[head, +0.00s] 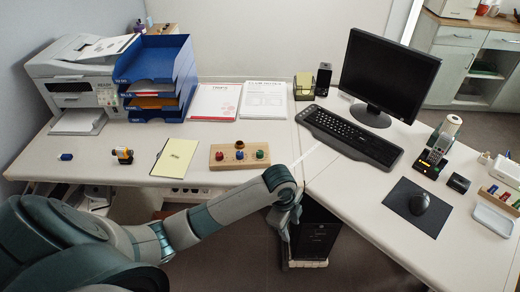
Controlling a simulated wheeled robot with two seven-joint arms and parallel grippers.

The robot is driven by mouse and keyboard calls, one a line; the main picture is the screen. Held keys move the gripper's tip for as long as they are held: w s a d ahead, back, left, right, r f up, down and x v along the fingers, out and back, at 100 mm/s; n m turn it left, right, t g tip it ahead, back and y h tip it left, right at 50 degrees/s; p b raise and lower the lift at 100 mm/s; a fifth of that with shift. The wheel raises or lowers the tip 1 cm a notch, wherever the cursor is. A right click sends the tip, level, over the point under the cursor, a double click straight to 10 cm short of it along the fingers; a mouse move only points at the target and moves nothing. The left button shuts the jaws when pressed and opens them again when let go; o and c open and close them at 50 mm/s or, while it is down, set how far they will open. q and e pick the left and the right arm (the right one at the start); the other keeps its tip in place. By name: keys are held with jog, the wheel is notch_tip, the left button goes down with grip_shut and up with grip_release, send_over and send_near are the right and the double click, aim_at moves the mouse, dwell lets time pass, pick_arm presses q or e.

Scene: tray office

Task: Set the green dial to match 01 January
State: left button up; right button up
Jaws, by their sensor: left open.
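A light wooden board (230,163) lies near the front edge of the left desk. It bears small coloured knobs in a row: a red one (219,156), a blue one (239,155) and the green dial (260,154) at the right end. A darker round piece (239,144) stands behind the blue one. The marks on the dial are too small to read. My left gripper (286,232) hangs below and to the right of the board, past the desk's front edge, apart from the dial. It is open and empty. My right gripper is out of view.
A yellow sheet (174,158) with small unreadable writing lies left of the board. A tape dispenser-like item (123,155) and a small blue object (66,157) lie further left. Papers (215,102) lie behind the board. A keyboard (349,136) lies to the right.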

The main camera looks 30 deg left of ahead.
pick_arm(q)
jog(key=w+a+r+m+y, duration=0.1)
jog(key=w+a+r+m, duration=0.3)
jog(key=w+a+r, duration=0.6)
notch_tip(320, 180, up, 14)
jog(key=f+m+g, duration=0.1)
jog(key=m, duration=0.2)
send_over(260, 152)
jog(key=shift+s+r+y, duration=0.1)
jog(key=shift+r+y, duration=0.15)
jog(key=shift+y, duration=0.05)
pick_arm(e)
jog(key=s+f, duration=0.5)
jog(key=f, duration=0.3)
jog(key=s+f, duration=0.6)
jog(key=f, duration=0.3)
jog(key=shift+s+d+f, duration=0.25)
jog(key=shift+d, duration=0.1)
pick_arm(q)
jog(key=shift+f, duration=0.1)
notch_tip(260, 152, down, 16)
jog(key=p, duration=0.3)
jog(key=shift+f, duration=0.65)
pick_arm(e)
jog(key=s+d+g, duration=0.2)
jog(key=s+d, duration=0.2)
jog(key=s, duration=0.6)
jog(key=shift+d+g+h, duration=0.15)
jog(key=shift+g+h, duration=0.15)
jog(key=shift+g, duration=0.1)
